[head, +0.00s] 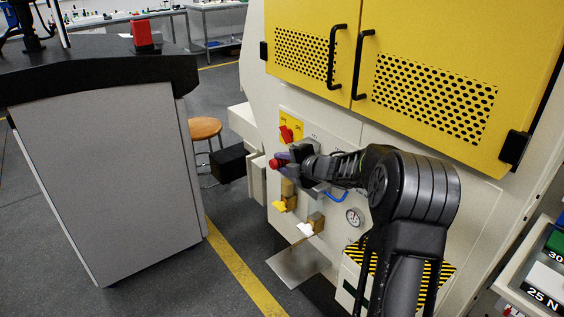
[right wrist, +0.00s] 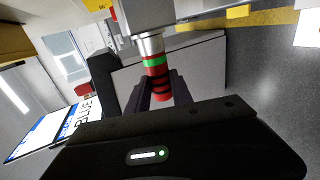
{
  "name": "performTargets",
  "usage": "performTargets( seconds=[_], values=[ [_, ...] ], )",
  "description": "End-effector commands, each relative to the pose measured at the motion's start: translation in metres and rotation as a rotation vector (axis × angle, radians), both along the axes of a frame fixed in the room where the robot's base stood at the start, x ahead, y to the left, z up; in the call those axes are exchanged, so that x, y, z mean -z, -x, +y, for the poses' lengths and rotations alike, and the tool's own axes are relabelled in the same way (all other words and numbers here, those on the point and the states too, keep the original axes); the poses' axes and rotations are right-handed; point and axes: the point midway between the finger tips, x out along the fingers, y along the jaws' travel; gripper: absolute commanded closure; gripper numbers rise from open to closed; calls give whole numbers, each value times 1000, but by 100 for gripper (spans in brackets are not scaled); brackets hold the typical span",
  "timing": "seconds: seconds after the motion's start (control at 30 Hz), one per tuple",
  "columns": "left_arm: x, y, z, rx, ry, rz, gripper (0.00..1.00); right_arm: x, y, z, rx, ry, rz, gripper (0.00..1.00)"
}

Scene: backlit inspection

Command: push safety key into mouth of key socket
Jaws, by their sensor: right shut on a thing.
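My right gripper (right wrist: 160,88) is shut on the safety key (right wrist: 158,80), a red cylinder with dark rings and a green band, in the right wrist view. Beyond the green band is a silver metal cylinder (right wrist: 150,44) in line with the key, reaching a pale grey part; I cannot tell whether this metal is the key's shank or the socket's collar. In the head view my right gripper (head: 283,160) is at the cream machine panel, with a red end showing at its fingertips. The mouth of the socket is hidden. My left gripper is not in view.
The panel holds a red rotary switch (head: 286,134), a yellow-handled valve (head: 285,205), a white-handled valve (head: 308,228) and a gauge (head: 354,217). Yellow doors (head: 410,60) are above. A grey cabinet (head: 110,170) stands left; a stool (head: 205,128) is behind. Floor between is clear.

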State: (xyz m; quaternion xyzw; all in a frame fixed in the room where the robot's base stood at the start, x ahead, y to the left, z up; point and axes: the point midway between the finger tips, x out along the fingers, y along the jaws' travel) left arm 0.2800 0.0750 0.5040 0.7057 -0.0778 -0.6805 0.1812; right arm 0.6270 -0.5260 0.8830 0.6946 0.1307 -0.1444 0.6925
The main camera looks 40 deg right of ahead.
Motion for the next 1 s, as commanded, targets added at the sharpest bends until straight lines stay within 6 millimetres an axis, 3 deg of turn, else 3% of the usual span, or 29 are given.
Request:
performTargets(
  seconds=[0.3,0.33,0.6,1.0],
  values=[
    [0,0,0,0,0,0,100,-2,1,-5,10,5,-2,100],
    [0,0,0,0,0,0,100,-2,1,-5,10,5,-2,71],
    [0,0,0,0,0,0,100,-1,1,-3,7,4,-2,49],
    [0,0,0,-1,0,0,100,-4,6,-3,6,3,-1,48]
  ],
)
